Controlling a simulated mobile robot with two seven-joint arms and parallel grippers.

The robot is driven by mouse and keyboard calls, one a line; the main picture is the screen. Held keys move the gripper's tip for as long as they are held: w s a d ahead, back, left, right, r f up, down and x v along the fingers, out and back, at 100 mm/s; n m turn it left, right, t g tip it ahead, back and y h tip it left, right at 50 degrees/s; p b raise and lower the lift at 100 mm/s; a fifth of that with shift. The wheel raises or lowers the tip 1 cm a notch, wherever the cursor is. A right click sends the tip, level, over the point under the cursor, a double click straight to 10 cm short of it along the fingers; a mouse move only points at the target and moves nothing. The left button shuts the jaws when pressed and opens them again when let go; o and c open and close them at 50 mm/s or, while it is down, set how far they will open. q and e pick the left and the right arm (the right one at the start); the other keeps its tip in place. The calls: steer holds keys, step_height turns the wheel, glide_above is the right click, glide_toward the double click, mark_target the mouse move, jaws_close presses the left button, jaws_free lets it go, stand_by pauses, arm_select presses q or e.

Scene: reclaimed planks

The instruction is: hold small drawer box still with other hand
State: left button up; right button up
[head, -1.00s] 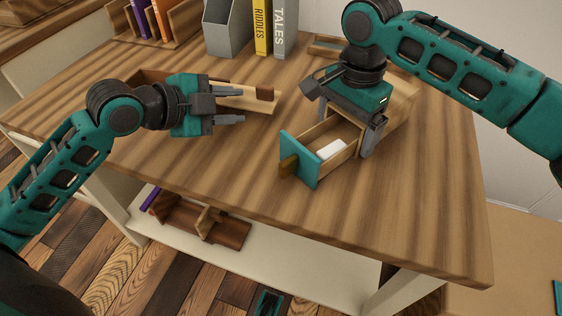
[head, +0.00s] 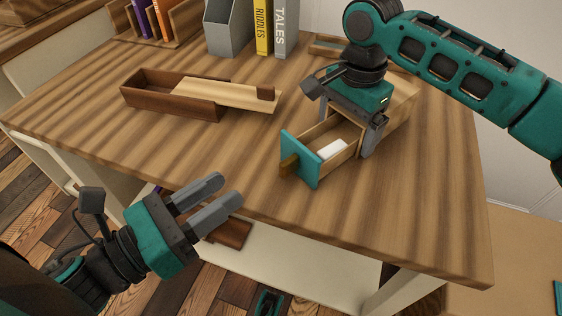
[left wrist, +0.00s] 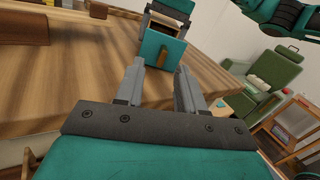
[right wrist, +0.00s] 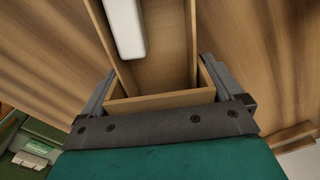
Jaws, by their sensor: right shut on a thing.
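The small drawer box (head: 401,110) stands on the right part of the table, light wood. Its drawer, with a teal front (head: 300,160) and brown knob (head: 289,165), is pulled out and holds a white block (head: 332,149). My right gripper (head: 352,133) reaches down over the box with a finger on each side, shut on it; the right wrist view shows the box's wooden edge (right wrist: 160,101) between the fingers. My left gripper (head: 220,198) is open and empty, in front of the table's front edge. In the left wrist view the teal drawer front (left wrist: 158,52) lies beyond its fingers.
A dark wooden box (head: 165,97) with a light sliding lid (head: 225,93) lies at the table's left. A grey file holder (head: 228,27), yellow book (head: 263,27) and grey book (head: 286,28) stand at the back. The table's front middle is clear.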

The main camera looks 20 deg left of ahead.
mark_target(280, 167)
arm_select(q)
steer(key=shift+w+d+f+m, duration=0.15)
steer(key=shift+w+d+m, duration=0.2)
steer(key=shift+w+d, duration=0.9)
steer(key=shift+w+d+f+m, duration=0.1)
steer(key=shift+w+d+m, duration=0.2)
steer(key=shift+w+d, duration=1)
steer(key=shift+w+d+f+m, duration=0.15)
steer(key=shift+w+d+m, duration=0.35)
steer(key=shift+w, duration=1.35)
steer(key=shift+d, duration=0.15)
jaws_close()
